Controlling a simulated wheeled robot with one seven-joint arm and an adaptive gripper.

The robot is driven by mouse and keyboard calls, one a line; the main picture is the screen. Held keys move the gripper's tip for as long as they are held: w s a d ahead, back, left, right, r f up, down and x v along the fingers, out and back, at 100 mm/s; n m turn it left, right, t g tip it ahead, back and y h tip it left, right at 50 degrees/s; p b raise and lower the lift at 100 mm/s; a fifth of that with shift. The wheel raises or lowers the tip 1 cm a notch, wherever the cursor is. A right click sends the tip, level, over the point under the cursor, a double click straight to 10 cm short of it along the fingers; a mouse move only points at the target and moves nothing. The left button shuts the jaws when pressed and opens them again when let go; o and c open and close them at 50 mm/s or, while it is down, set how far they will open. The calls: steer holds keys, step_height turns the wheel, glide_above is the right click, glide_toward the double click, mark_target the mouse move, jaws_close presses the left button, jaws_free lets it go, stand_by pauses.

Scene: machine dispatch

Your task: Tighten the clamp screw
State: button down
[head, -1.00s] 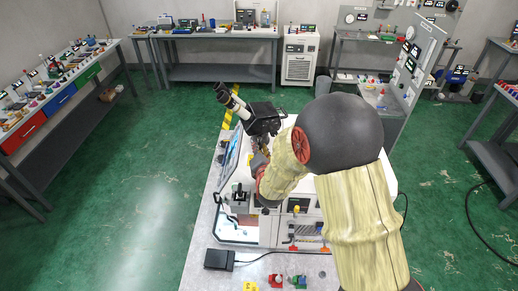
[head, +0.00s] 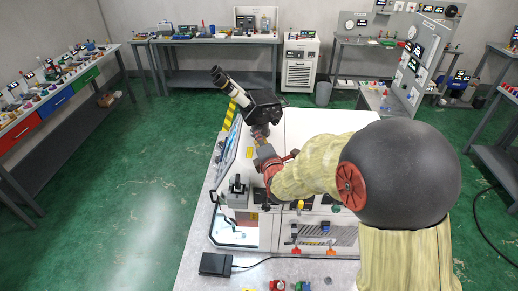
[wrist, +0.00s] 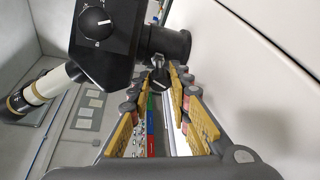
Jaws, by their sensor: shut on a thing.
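The microscope is a black body with white eyepiece tubes (head: 228,84) over the bench machine; it also fills the upper left of the wrist view (wrist: 108,38), with a white-marked dial. A black round collar (wrist: 168,42) sticks out from its right side. The clamp screw, a small dark knob (wrist: 159,82), shows below the collar, between my fingertips. My gripper (wrist: 163,77) has its yellow-padded fingers shut on this knob. In the head view my gripper (head: 262,138) is small and partly hidden by my arm, just below the microscope body.
The white machine housing (head: 310,125) lies close to the right of my gripper. A black pedal (head: 216,264) with a cable sits on the front of the bench. Side tables with tools (head: 75,70) stand at the left. Green floor is open around the bench.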

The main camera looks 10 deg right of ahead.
steer(key=shift+f+m+b, duration=0.15)
steer(key=shift+m+b, duration=0.45)
steer(key=shift+b, duration=0.6)
steer(key=c, duration=1.9)
jaws_free()
steer(key=shift+s, duration=0.15)
steer(key=s, duration=0.4)
steer(key=s+r, duration=0.1)
steer(key=s, duration=0.6)
steer(key=shift+s+r, duration=0.35)
steer(key=shift+o, duration=0.3)
